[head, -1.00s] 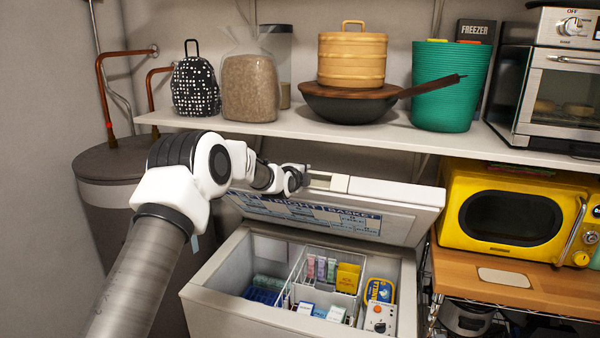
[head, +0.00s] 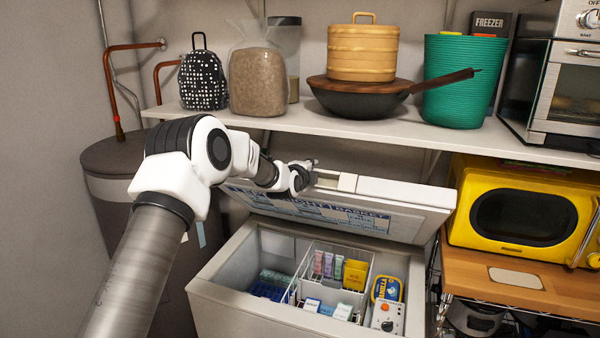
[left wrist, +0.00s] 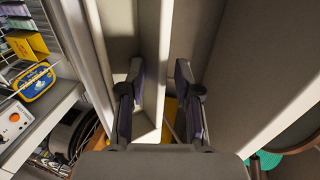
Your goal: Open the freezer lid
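The chest freezer (head: 222,300) stands open at the lower middle of the head view. Its white lid (head: 405,194) is raised and tilted back, with a printed label on its underside. My left gripper (head: 312,174) is at the lid's upper edge, beside a pale handle-like block (head: 336,181). In the left wrist view, the fingers of my left gripper (left wrist: 158,85) are apart, with a strip of the lid (left wrist: 160,60) running between them. A firm grip on it does not show. My right gripper is in neither view.
Inside the freezer are a wire basket (head: 310,270), a yellow box (head: 355,274) and a blue tub (head: 388,289). A shelf (head: 300,117) with a pan (head: 352,104) and a green bin (head: 462,85) hangs above the lid. A yellow microwave (head: 520,212) stands to the right.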

